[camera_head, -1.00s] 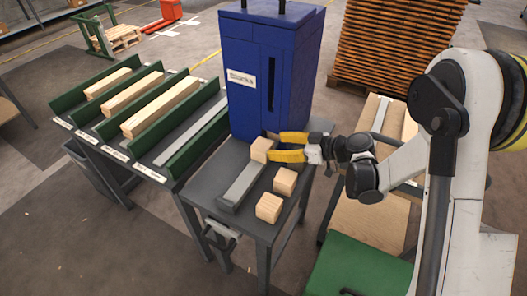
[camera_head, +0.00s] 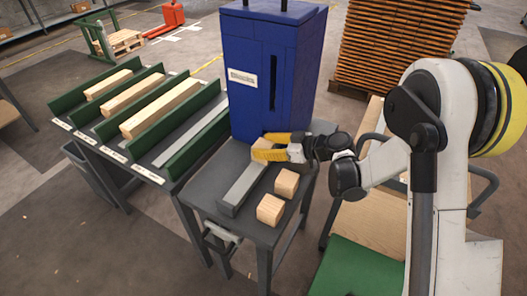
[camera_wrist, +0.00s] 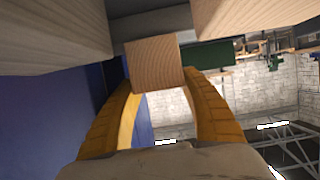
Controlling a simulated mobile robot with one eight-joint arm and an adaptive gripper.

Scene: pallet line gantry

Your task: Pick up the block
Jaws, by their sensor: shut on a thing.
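The block (camera_head: 262,143) is a small pale wooden cube near the foot of the blue cabinet, on the dark grey table. My gripper (camera_head: 261,147) has its yellow fingers on two sides of it. In the wrist view the block (camera_wrist: 155,65) sits between the two fingertips, its grained end face toward the camera. The gripper is shut on it. In the head view the fingers hide part of the block, and I cannot tell whether it touches the table. Two similar blocks, one nearer the middle (camera_head: 286,182) and one at the front (camera_head: 270,209), stand free.
The blue cabinet (camera_head: 262,75) rises close behind the gripper. A grey rail (camera_head: 243,188) lies left of the blocks on the table (camera_head: 228,221). Green-sided racks (camera_head: 192,140) with wooden bars stand to the left. Stacked boards (camera_head: 395,45) stand behind at right.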

